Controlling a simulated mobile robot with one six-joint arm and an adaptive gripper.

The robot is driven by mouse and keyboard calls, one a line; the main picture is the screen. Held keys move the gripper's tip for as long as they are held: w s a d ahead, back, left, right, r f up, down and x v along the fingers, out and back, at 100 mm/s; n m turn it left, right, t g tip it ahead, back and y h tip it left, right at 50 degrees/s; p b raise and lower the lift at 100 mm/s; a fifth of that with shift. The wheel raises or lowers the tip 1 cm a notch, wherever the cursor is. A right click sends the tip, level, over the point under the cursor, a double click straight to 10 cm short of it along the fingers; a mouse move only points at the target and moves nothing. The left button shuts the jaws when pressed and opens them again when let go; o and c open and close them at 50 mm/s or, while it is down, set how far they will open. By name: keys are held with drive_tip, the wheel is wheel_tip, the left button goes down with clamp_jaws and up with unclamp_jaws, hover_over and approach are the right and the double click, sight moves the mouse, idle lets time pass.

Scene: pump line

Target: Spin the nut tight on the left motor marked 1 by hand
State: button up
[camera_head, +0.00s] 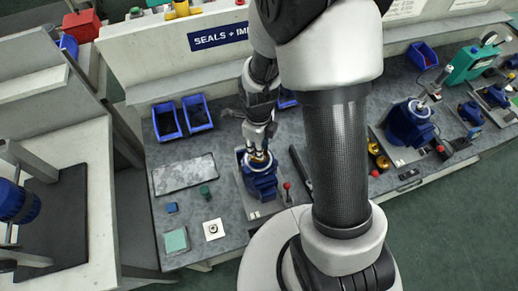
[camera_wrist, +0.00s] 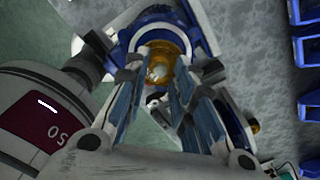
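The left motor (camera_head: 262,185) is blue and stands on a grey base plate on the bench, below my arm in the head view. It also shows behind my fingers in the wrist view (camera_wrist: 207,40). A brass-coloured round part (camera_wrist: 183,52) sits at its top, with a small pale piece (camera_wrist: 158,73) in its middle; I cannot tell which is the nut. My gripper (camera_head: 259,154) points down at this part. In the wrist view its fingers (camera_wrist: 160,80) stand apart on either side of the pale piece, with a visible gap. The fingertips hide any contact. No number 1 is legible.
A second blue motor (camera_head: 408,124) stands to the right, near brass pieces (camera_head: 378,155). Blue bins (camera_head: 166,122) stand at the back left. A grey tray (camera_head: 185,175), green block (camera_head: 176,240) and white square plate (camera_head: 213,229) lie left. A red-knobbed lever (camera_head: 287,190) stands close to the left motor.

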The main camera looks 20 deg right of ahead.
drive_tip(key=shift+r, duration=0.1)
drive_tip(key=shift+r+p, duration=1.8)
drive_tip(key=shift+r, duration=0.45)
drive_tip(key=shift+f, duration=0.1)
drive_tip(key=shift+r, duration=0.2)
drive_tip(key=s+r+n+t+b, duration=0.4)
drive_tip(key=s+r+n+b, duration=0.5)
drive_tip(key=n, duration=1.8)
drive_tip(key=s+r, duration=0.6)
drive_tip(key=shift+r+t+b, duration=0.3)
drive_tip(key=shift+b, duration=0.05)
